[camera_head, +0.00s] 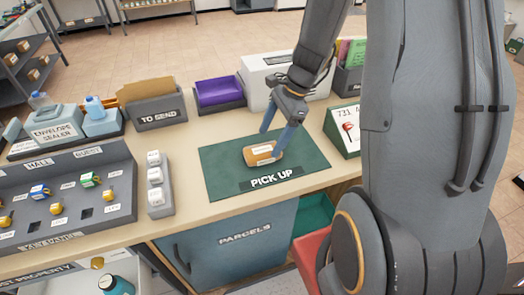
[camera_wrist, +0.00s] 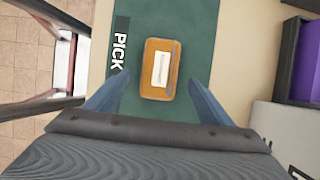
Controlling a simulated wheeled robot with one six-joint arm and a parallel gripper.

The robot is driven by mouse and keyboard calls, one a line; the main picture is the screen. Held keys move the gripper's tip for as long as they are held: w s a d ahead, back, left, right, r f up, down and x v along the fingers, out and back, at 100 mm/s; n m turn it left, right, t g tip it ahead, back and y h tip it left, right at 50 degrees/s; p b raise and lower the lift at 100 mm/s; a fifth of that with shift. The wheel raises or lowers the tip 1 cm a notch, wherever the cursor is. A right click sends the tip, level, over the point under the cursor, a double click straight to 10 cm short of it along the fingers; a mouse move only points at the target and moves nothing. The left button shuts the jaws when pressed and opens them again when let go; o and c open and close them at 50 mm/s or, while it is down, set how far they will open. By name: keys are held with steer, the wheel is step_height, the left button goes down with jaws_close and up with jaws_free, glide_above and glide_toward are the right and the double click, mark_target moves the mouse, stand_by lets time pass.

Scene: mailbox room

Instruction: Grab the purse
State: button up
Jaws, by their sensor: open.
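A small orange-brown purse (camera_head: 263,154) with a white label lies flat on the green PICK UP mat (camera_head: 222,182). In the wrist view the purse (camera_wrist: 160,52) is upright in the picture, with a dark strip along its right side. My gripper (camera_head: 270,138) is open, its two blue fingers pointing down over the purse. In the wrist view my gripper (camera_wrist: 159,78) has one finger on each side of the purse's near end, with a gap on both sides. The height of the fingertips above the mat is hard to tell.
A purple item sits in a dark tray (camera_head: 221,103) behind the mat, next to a white machine (camera_head: 262,72). A TO SEND tray (camera_head: 157,113) and a key rack (camera_head: 68,185) are to the left.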

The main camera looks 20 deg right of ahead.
mark_target(265, 149)
steer(key=shift+p+x, duration=0.55)
steer(key=shift+x, duration=1.55)
steer(key=shift+a, duration=0.1)
steer(key=c, duration=1.2)
